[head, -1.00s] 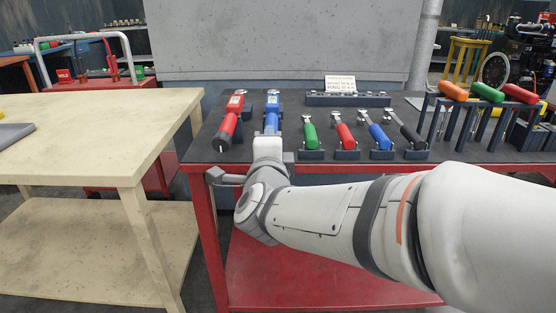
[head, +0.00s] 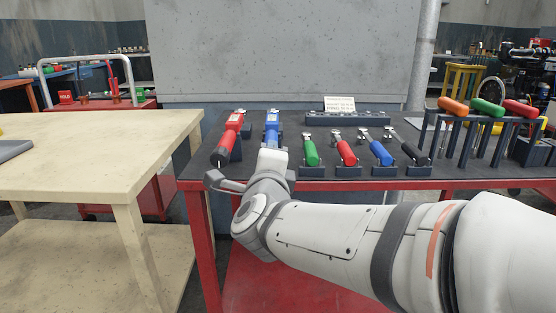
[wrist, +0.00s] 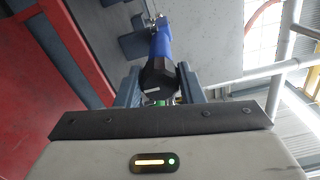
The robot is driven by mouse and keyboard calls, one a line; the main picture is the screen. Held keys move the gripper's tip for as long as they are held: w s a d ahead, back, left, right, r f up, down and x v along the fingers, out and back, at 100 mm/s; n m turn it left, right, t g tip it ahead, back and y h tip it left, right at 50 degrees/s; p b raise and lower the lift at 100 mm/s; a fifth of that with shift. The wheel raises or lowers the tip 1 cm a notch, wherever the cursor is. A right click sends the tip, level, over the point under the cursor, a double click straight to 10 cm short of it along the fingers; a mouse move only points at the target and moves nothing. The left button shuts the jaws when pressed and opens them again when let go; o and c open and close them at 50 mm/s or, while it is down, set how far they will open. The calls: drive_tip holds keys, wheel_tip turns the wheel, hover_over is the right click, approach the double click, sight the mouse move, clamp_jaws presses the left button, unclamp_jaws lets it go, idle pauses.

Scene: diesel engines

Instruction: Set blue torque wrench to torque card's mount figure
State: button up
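The blue torque wrench (head: 272,127) lies on the dark bench top, its near end hidden by my gripper in the head view. In the wrist view, its blue handle (wrist: 161,43) and black end (wrist: 159,77) point towards me. My gripper (wrist: 160,88) has one grey finger on each side of that black end; whether they press on it I cannot tell. In the head view, my gripper (head: 272,158) is at the bench's front edge. The white torque card (head: 339,104) stands at the back; its print is too small to read. The wrench's setting is not readable.
A red torque wrench (head: 230,135) lies close on the left. Green (head: 310,152), red, blue and black-handled tools sit in holders to the right. A rack (head: 470,140) with several handles stands farther right.

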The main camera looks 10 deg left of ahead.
drive_tip(key=o, duration=0.4)
drive_tip(key=shift+s, duration=0.1)
drive_tip(key=p+v, duration=0.1)
drive_tip(key=v, duration=0.6)
drive_tip(key=shift+s+p, duration=0.3)
drive_tip(key=shift+p, duration=0.1)
